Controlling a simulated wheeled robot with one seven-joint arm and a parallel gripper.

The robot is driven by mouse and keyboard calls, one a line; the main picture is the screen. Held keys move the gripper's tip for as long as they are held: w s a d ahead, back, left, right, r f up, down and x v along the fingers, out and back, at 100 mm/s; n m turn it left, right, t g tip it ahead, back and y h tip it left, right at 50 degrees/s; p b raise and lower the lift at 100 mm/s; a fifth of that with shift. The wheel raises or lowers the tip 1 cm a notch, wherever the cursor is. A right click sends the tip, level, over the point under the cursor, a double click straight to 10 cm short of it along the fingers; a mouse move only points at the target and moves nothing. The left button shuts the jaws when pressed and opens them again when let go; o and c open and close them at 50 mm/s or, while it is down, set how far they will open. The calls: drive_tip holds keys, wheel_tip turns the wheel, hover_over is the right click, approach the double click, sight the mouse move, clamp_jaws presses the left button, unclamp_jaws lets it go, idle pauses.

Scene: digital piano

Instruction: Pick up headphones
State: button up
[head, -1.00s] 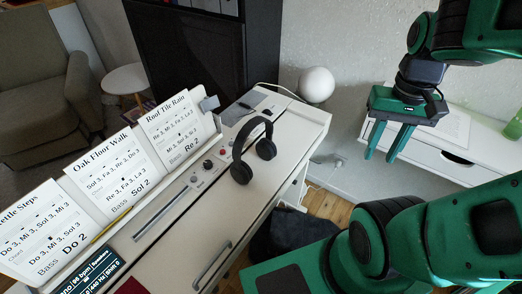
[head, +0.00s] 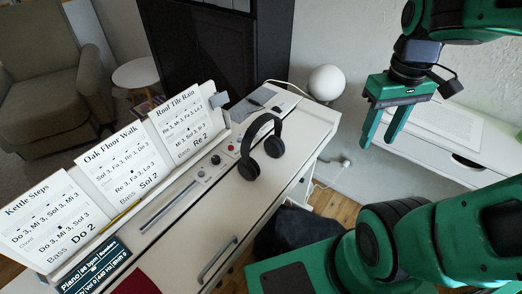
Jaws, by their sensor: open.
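Black over-ear headphones (head: 262,147) stand on the right part of the white digital piano's top (head: 216,201), with the headband up and the ear cups on the surface. My green gripper (head: 382,138) hangs in the air to the right of the headphones, fingers pointing down. Its two fingers are spread and nothing is between them. It is clearly apart from the headphones.
Music sheets (head: 120,170) stand along the piano's back edge, left of the headphones. A white globe lamp (head: 326,83) is at the far end. A white shelf (head: 436,146) with paper is at the right. A dark bag-like item (head: 297,232) lies below the piano.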

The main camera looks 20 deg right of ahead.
drive_tip(key=w+a+r+n, duration=0.2)
drive_tip(key=w+a+n, duration=0.3)
drive_tip(key=w+n, duration=0.35)
drive_tip(key=n, duration=1.7)
hover_over(264, 117)
drive_tip(key=shift+s+r+m, duration=0.2)
drive_tip(key=shift+r+m, duration=0.05)
drive_tip(key=shift+r, duration=0.05)
drive_tip(key=shift+a+f, duration=0.1)
drive_tip(key=shift+f, duration=0.2)
wheel_tip(264, 117, down, 10)
drive_tip(key=shift+a, duration=0.15)
clamp_jaws()
